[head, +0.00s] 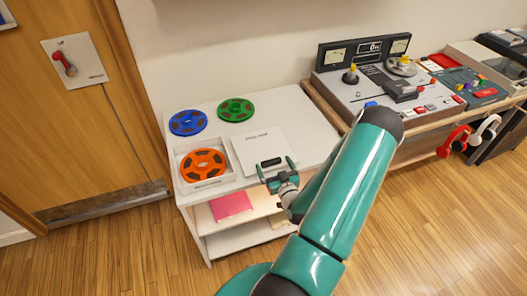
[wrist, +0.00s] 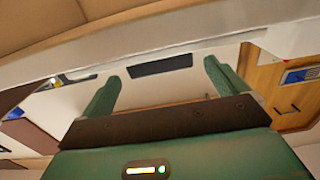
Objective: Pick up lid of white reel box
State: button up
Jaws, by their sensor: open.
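The white lid (head: 249,153) lies flat on the white shelf top, just right of the open white reel box (head: 183,156), which holds an orange reel (head: 204,164). The lid has small dark lettering and a dark handle (head: 271,162) near its front edge. My gripper (head: 276,167) is open, with its two green fingers on either side of the handle. In the wrist view the dark handle (wrist: 160,65) shows between and beyond the fingertips (wrist: 161,75), with gaps on both sides. I cannot tell whether the fingers reach down to the lid.
A blue reel (head: 187,122) and a green reel (head: 236,110) lie behind the box and lid. A tape machine (head: 385,85) stands on a wooden bench to the right. A pink folder (head: 231,204) lies on the shelf below. The white top right of the lid is clear.

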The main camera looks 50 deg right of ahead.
aim_at(269, 157)
jog(key=x, duration=0.5)
jog(key=shift+w, duration=0.15)
jog(key=shift+c, duration=0.2)
jog(key=c, duration=1.1)
jog(key=shift+r, duration=0.2)
